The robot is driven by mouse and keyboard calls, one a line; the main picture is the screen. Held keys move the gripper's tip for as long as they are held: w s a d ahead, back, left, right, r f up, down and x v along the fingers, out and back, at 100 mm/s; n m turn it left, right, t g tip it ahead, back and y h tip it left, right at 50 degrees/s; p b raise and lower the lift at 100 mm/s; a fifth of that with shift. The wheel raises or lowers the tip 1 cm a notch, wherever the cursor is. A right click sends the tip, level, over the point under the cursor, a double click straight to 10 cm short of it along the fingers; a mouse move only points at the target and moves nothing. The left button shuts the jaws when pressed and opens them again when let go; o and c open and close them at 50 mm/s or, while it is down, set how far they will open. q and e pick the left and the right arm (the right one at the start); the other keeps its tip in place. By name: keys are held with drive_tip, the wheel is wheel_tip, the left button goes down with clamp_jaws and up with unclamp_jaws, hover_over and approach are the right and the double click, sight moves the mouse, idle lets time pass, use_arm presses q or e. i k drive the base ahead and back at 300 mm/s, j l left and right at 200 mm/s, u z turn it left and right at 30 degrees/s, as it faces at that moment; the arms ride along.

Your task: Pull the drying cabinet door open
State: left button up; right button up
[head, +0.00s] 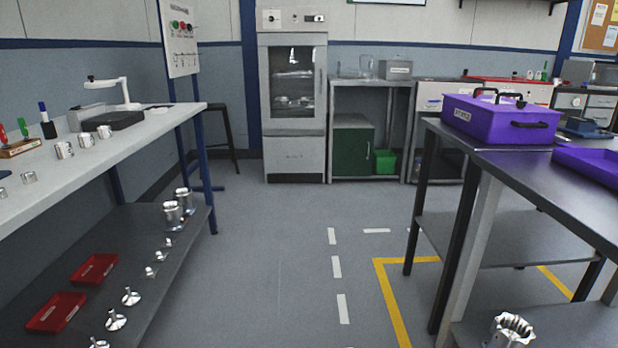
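The drying cabinet (293,152) stands against the far wall, a little left of the picture's middle. Its door (264,80) has a grey frame around a dark glass window and looks shut. A vertical handle (321,82) runs along the door's right side. Shelves with several items show through the glass. Control knobs and a small display sit on the panel above the door. Neither of my grippers is in the head view.
A long workbench (160,122) with metal parts runs along the left. A dark table (520,168) with a purple case (500,122) stands at the right. Clear grey floor (270,240) lies between them up to the cabinet. A dark stool (222,108) stands left of the cabinet.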

sight(319, 40)
drive_tip(key=i, duration=2.55)
